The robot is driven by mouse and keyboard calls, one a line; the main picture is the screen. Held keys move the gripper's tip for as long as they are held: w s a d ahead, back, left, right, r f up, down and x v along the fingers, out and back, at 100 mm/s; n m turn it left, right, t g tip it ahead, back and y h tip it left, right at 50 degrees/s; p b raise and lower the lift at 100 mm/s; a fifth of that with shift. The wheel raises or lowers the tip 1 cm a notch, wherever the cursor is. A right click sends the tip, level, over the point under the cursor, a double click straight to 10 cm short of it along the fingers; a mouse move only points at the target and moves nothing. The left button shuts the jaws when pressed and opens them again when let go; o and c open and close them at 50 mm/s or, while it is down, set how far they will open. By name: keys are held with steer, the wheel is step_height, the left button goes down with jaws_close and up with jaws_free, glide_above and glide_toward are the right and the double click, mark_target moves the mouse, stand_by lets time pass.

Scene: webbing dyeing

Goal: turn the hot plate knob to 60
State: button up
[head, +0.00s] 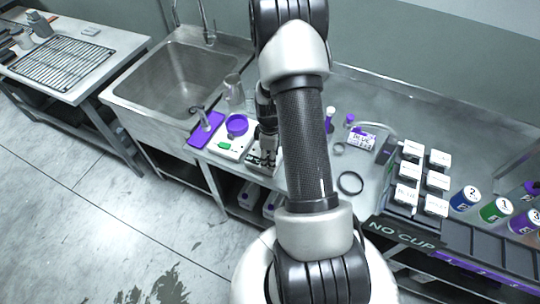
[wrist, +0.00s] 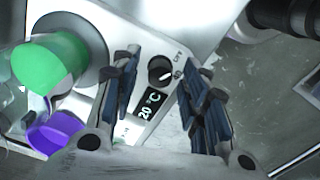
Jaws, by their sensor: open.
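The hot plate (wrist: 110,22) is a white unit with a round grey heating plate. Its dark round knob (wrist: 160,70) has a white pointer mark, and its black display (wrist: 147,105) reads 20 °C. My gripper (wrist: 162,66) is open, one finger on each side of the knob in the wrist view; I cannot tell if either touches it. In the head view, the hot plate (head: 262,162) is partly hidden beneath my gripper (head: 265,138), and the knob cannot be made out.
A white device with a purple dish (head: 237,125) stands left of the hot plate, beside a purple tray (head: 206,130) and the sink (head: 180,80). A glass beaker (head: 234,88) stands behind.

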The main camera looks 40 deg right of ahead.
steer(key=shift+c, duration=0.3)
jaws_close()
steer(key=shift+m, duration=0.3)
steer(key=m+b, duration=0.1)
steer(key=m, duration=0.3)
steer(key=shift+m, duration=0.3)
steer(key=m+b, duration=0.1)
steer(key=m, duration=0.4)
steer(key=shift+m, duration=0.3)
steer(key=m+b, duration=0.1)
steer(key=m, duration=1.1)
steer(key=shift+m, duration=0.4)
steer(key=shift+b, duration=0.3)
